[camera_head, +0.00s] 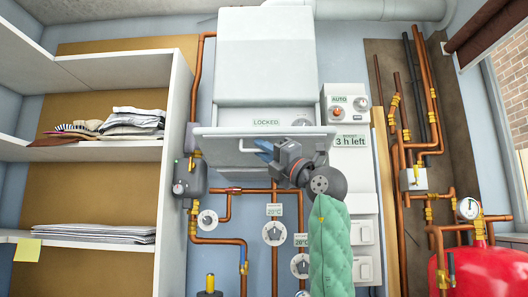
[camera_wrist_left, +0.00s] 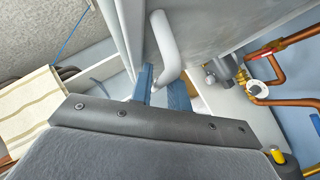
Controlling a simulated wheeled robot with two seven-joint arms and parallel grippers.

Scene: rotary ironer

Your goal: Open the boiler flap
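The white boiler (camera_head: 266,55) hangs on the wall, with a "LOCKED" label (camera_head: 266,122) on its lower front. Below its main cover is a pale flap (camera_head: 215,147) with a curved handle (camera_head: 243,149). My left gripper (camera_head: 264,150) is at the flap's handle, its blue fingertips pointing left. In the left wrist view the white tubular handle (camera_wrist_left: 167,42) reaches down to the two blue fingers (camera_wrist_left: 161,93), which stand a little apart on either side of it. Whether they clamp it I cannot tell. The right gripper is in neither view.
White shelves (camera_head: 180,110) with folded cloth (camera_head: 132,122) stand left. Copper pipes, gauges and dials (camera_head: 274,233) run below the flap. A control panel (camera_head: 347,105) is close on the right, and a red tank (camera_head: 485,272) stands at lower right.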

